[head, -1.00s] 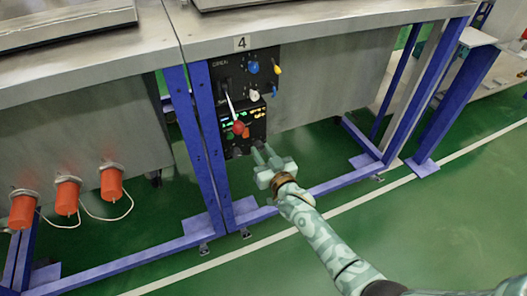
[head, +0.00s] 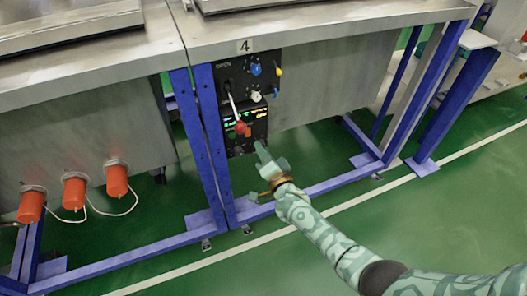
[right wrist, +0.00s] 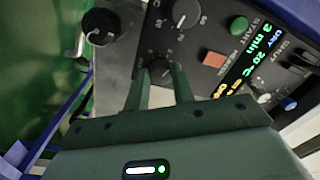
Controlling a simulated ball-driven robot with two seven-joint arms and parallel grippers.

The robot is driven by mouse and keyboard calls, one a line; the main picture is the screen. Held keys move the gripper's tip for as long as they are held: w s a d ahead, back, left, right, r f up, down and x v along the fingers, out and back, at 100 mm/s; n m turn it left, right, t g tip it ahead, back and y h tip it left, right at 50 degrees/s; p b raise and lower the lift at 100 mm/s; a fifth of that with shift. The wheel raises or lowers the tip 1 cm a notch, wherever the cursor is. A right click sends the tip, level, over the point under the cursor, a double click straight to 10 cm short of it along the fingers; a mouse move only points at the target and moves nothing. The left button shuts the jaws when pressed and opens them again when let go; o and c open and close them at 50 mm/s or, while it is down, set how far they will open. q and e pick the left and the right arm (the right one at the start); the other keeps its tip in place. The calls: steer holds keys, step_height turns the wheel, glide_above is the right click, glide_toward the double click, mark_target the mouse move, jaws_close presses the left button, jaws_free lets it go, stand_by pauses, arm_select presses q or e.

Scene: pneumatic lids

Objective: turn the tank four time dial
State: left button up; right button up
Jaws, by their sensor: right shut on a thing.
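Tank four's black control panel (head: 231,84) hangs under the steel bench below the "4" label (head: 245,46). My right gripper (head: 262,150) is at the panel's lower right edge. In the right wrist view my right gripper (right wrist: 160,75) has its two fingers on either side of a small dark dial (right wrist: 158,67), shut on it. Numbers are printed around this dial. Its pointer is hidden between the fingers, and I cannot read its setting. The lit display (right wrist: 243,65) shows "DRY 20°C 3 min". My left gripper is not in view.
Near the held dial are a grey pointer knob (right wrist: 186,13), a black round knob (right wrist: 101,25), an orange button (right wrist: 213,59) and a green button (right wrist: 238,25). Blue legs (head: 212,150) stand left of the panel.

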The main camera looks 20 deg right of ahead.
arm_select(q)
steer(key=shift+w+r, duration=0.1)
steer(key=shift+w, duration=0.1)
arm_select(e)
steer(key=shift+m+h, duration=0.3)
steer(key=shift+m, duration=3.5)
steer(key=o, duration=0.8)
steer(key=shift+o, duration=1)
arm_select(q)
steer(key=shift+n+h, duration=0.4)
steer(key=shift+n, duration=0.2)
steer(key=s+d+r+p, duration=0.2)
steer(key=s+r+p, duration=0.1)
steer(key=p, duration=0.2)
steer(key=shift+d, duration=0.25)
arm_select(e)
steer(key=s, duration=1.6)
steer(key=shift+s+d+f, duration=0.15)
steer(key=shift+s+f, duration=0.05)
steer(key=shift+f, duration=0.2)
